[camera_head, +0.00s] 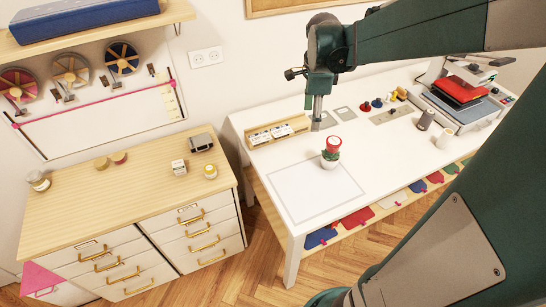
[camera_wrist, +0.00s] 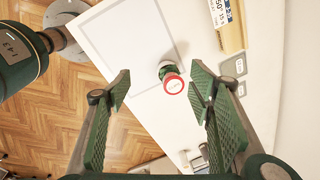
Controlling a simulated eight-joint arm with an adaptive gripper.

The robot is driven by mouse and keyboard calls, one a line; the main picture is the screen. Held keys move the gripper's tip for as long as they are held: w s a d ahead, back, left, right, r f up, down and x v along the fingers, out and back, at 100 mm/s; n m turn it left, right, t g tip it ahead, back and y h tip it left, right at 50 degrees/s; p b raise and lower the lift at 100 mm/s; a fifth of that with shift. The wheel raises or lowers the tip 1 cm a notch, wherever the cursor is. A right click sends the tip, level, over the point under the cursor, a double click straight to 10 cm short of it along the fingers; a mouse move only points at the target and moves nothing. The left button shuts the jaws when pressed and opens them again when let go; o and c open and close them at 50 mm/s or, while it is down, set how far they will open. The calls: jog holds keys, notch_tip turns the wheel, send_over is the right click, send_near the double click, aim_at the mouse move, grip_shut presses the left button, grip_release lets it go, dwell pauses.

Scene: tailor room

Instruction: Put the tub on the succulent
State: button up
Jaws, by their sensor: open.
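A small red tub (camera_head: 333,144) with a pale round top appears to sit on the succulent (camera_head: 330,156), a green plant in a white pot on the white table. In the wrist view the tub's pale, red-rimmed top (camera_wrist: 173,84) faces me, and only a little of the succulent (camera_wrist: 166,67) shows past it. My gripper (camera_head: 318,124) is above the table, a little behind and left of the tub in the head view. Its fingers (camera_wrist: 161,84) are apart, with nothing held; the tub shows in the gap between them, clear of both.
A pale outlined mat (camera_head: 305,192) lies on the white table in front of the succulent. A wooden box (camera_head: 277,131) stands at the back left. A press (camera_head: 462,100), spools and cups occupy the right side. A wooden-topped drawer cabinet (camera_head: 100,203) stands at left.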

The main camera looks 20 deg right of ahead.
jog(key=s+a+r+n+t, duration=0.2)
jog(key=s+a+n, duration=0.5)
jog(key=a+n, duration=0.4)
jog(key=s+a+r+n+t+y, duration=0.1)
jog(key=s+a+n+t, duration=0.3)
jog(key=s+a+n, duration=0.4)
jog(key=a+r+n, duration=0.1)
jog(key=a+n, duration=0.2)
jog(key=n, duration=0.1)
jog(key=shift+s, duration=0.15)
